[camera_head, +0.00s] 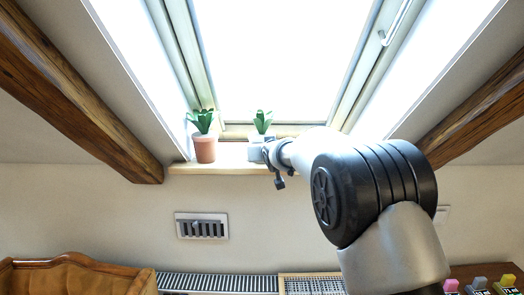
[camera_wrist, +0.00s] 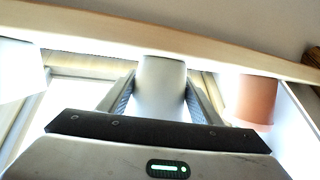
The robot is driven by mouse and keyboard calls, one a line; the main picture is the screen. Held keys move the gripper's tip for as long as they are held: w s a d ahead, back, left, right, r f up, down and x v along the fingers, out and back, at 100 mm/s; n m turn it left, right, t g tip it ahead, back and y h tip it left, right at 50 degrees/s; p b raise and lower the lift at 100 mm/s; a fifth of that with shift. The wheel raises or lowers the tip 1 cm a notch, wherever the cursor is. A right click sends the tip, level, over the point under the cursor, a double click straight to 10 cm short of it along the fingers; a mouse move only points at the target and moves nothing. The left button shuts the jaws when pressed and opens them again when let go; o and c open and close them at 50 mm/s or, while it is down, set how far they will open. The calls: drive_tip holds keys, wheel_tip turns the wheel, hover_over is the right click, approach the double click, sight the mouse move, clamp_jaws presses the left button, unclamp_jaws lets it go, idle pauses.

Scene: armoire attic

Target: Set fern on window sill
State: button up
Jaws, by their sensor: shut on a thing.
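A small green plant (camera_head: 262,121) in a white pot (camera_wrist: 161,90) is at the window sill (camera_head: 225,169); I take it to be the fern. My gripper (camera_wrist: 160,84) is shut on this pot, with one finger on each side. In the head view, my gripper (camera_head: 268,153) comes in from the right and covers part of the pot. The pot is upright over the sill board; whether its base touches the board I cannot tell.
A terracotta pot (camera_head: 205,150) with a green plant stands on the sill to the left; it also shows in the wrist view (camera_wrist: 256,100). A white object (camera_wrist: 18,72) is on the other side. Sloping beams (camera_head: 75,95) flank the window. A radiator (camera_head: 217,283) lies below.

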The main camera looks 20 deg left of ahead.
drive_tip(key=shift+r, duration=0.2)
drive_tip(key=shift+f, duration=0.2)
drive_tip(key=o, duration=1.7)
